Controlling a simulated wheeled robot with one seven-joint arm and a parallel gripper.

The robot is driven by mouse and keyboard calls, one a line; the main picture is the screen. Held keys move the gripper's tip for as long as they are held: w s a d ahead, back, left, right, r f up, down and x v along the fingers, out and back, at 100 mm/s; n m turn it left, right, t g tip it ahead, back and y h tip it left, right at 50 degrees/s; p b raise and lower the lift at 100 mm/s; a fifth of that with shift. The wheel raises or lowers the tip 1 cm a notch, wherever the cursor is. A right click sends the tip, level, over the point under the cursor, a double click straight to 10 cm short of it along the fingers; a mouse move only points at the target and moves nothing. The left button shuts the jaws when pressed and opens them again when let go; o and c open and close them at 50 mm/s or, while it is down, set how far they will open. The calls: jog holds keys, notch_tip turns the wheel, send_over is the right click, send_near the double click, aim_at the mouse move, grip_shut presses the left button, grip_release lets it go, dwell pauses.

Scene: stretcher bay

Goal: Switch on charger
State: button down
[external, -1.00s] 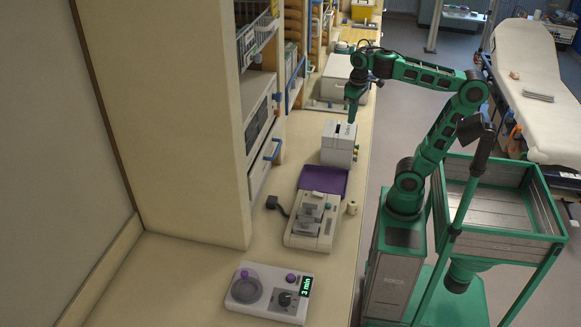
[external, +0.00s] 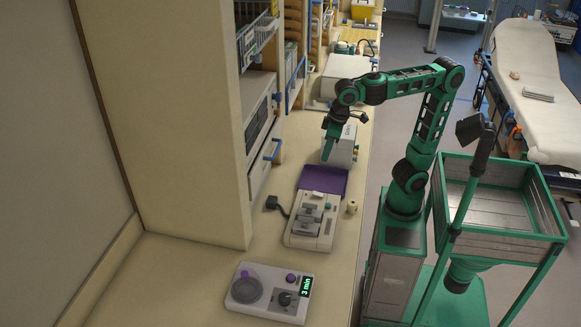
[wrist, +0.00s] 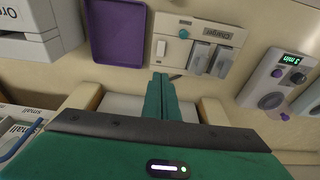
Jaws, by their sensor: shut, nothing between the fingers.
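The charger (external: 325,241) is a pale box on the counter with two grey blocks in its bays. In the wrist view the charger (wrist: 182,57) shows its label, a white rocker switch (wrist: 161,48) and a small teal knob (wrist: 184,33). I cannot tell whether the switch is on or off. My gripper (external: 327,158) is shut and empty, pointing down above the counter, behind the charger and in front of the white box. In the wrist view my gripper's green fingertips (wrist: 160,77) appear just below the switch, with nothing between them; they look apart from the charger.
A purple tray (external: 324,179) lies behind the charger. A white box (external: 343,153) stands beyond it, partly hidden by my gripper. A device reading "3 min" (external: 270,293) sits at the front. A black plug (external: 272,202) and a small cream cylinder (external: 352,207) flank the charger.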

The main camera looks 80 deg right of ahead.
aim_at(314, 192)
jog(key=x, duration=0.2)
jog(key=shift+s+f, duration=0.2)
jog(key=shift+f, duration=0.1)
jog(key=x, duration=1.3)
jog(key=shift+f, duration=0.15)
jog(key=shift+w+f, duration=0.1)
jog(key=shift+f, duration=0.25)
